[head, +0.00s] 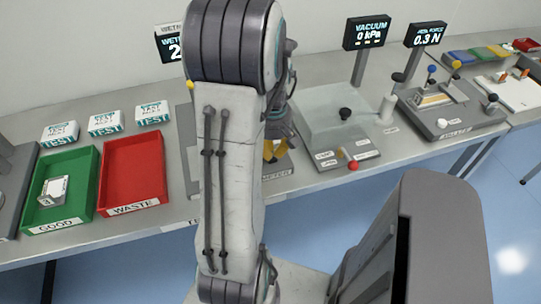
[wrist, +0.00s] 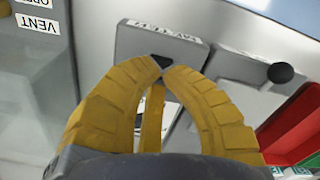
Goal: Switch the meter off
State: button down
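The wetness meter's display (head: 170,45) stands at the back of the bench in the head view. My arm covers part of it, and a "2" shows. My gripper has yellow fingers, partly seen behind my arm in the head view (head: 272,150). In the wrist view my gripper (wrist: 164,68) has its fingertips drawn nearly together in front of a grey labelled block (wrist: 160,42). A small dark piece shows at the tips; whether it is held is unclear. No switch is clearly visible.
A green GOOD tray (head: 80,165) holds a pack, beside a red WASTE tray (head: 132,180). The vacuum station (head: 335,118) is right of my arm. In the wrist view, a black ball knob (wrist: 281,72) stands right of the fingers.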

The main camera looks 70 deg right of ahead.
jog(key=shift+f+b, duration=1.05)
jog(key=shift+f, duration=0.2)
dwell(0.6)
jog(key=shift+r, duration=0.1)
jog(key=shift+r+p, duration=2.85)
jog(key=shift+r, duration=0.6)
